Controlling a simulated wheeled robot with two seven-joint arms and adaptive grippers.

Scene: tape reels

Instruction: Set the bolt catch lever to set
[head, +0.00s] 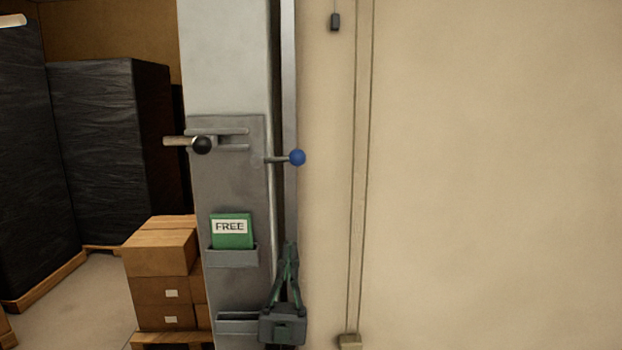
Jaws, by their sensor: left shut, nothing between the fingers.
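A grey metal plate (228,175) is fixed to a grey post. A bolt (176,141) with a black round knob (202,145) lies level in a slotted guide at the top of the plate. Below and to its right, a thin lever with a blue ball (297,158) sticks out level to the right. I see no label that names the lever or its positions. My left gripper (290,249) points up from the bottom, well below the blue ball and apart from it. Its fingers are shut and empty. My right gripper is not in view.
A green card marked FREE (232,232) sits in the upper holder (232,256). A lower holder (236,322) is partly behind my left gripper. Stacked cartons (160,252) and black-wrapped pallets (108,150) stand at left. The beige wall (490,170) at right is bare.

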